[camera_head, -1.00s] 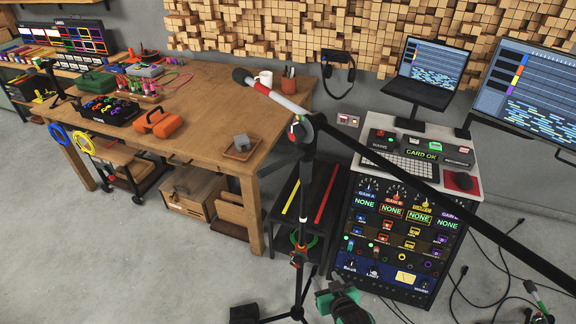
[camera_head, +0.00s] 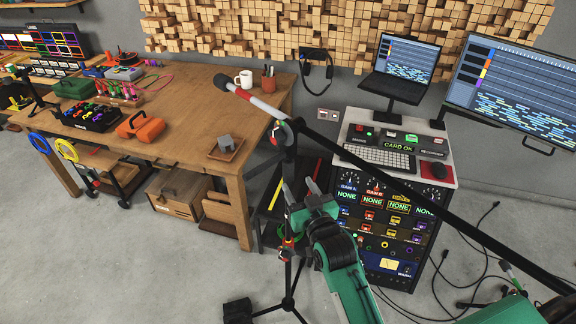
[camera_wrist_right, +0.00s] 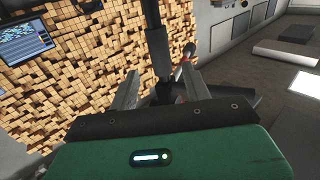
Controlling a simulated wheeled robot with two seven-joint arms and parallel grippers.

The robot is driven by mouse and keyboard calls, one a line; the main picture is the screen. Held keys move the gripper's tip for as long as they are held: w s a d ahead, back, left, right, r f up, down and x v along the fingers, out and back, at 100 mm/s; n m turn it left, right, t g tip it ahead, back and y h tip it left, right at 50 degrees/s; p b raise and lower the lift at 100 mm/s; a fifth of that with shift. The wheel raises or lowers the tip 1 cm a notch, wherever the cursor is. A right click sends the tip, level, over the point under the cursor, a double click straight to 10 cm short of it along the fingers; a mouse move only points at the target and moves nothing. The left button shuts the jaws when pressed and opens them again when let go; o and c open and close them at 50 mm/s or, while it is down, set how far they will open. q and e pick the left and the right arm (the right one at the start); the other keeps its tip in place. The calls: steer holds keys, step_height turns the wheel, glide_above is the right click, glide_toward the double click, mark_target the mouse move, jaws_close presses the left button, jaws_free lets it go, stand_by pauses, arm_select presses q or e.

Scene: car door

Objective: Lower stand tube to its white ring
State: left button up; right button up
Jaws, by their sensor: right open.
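The dark stand tube (camera_head: 291,165) stands upright below the boom joint (camera_head: 281,132) in the head view. My right gripper (camera_head: 300,190) is open, with its two silver fingers pointing up around the tube's height. In the right wrist view the tube (camera_wrist_right: 155,45) rises between the two open fingers (camera_wrist_right: 158,88), and I cannot tell whether either touches it. A red and white clutch (camera_head: 287,243) sits lower on the stand, partly behind my gripper. I cannot make out the white ring clearly; my gripper covers part of the tube. My left gripper is not in view.
The boom (camera_head: 400,186) slants from the microphone (camera_head: 231,88) to the lower right. The wooden bench (camera_head: 190,90) is at left. The equipment rack (camera_head: 395,225) stands close on the right. Cables (camera_head: 468,262) lie on the floor at the right.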

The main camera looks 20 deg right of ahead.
mark_target(290, 172)
steer(key=w, duration=0.2)
steer(key=w+p, duration=0.1)
steer(key=w, duration=0.2)
steer(key=w+p, duration=0.1)
steer(key=w, duration=0.2)
steer(key=shift+a, duration=0.25)
